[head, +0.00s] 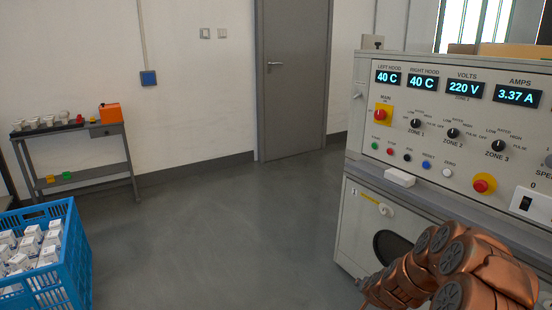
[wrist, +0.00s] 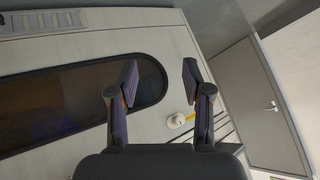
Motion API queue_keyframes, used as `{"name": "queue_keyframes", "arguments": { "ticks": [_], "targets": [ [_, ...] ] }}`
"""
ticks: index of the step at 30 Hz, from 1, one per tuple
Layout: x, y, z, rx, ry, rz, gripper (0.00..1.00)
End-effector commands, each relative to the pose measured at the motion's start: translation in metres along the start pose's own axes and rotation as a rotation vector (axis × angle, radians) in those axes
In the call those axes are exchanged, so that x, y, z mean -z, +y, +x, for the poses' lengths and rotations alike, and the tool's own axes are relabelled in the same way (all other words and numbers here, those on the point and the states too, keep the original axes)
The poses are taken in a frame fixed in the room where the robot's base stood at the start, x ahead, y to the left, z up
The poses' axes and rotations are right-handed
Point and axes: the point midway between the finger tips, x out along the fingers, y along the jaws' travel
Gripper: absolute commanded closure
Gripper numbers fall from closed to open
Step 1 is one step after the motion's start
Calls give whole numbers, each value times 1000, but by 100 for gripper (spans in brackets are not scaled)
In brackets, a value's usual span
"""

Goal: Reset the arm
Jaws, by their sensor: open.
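My gripper (wrist: 160,78) shows in the wrist view with its two dark fingers spread apart and nothing between them. Beyond the fingers is the pale front of the test cabinet, with a dark rounded window (wrist: 75,100) and a small white knob with a yellow label (wrist: 180,120). In the head view my copper-coloured arm is at the lower right, in front of the cabinet (head: 354,225). The gripper itself cannot be made out there.
The control panel (head: 450,130) reads 40 C, 40 C, 220 V and 3.37 A. A blue crate (head: 75,255) of white boxes stands at lower left. A grey side table (head: 85,170) is by the wall. A grey door (head: 292,80) is shut. The middle floor (head: 210,220) is clear.

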Motion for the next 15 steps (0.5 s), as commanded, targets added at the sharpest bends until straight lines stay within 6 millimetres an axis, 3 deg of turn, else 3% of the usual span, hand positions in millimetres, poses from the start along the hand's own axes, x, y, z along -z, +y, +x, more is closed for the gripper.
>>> {"name": "queue_keyframes", "arguments": {
  "ticks": [1, 6, 15],
  "targets": [
    [11, -21, -25, 26, -24, -15, 51],
    [16, -69, -85, 95, -120, -73, 51],
    [20, -128, -200, 172, -285, -196, 51]
  ]
}}
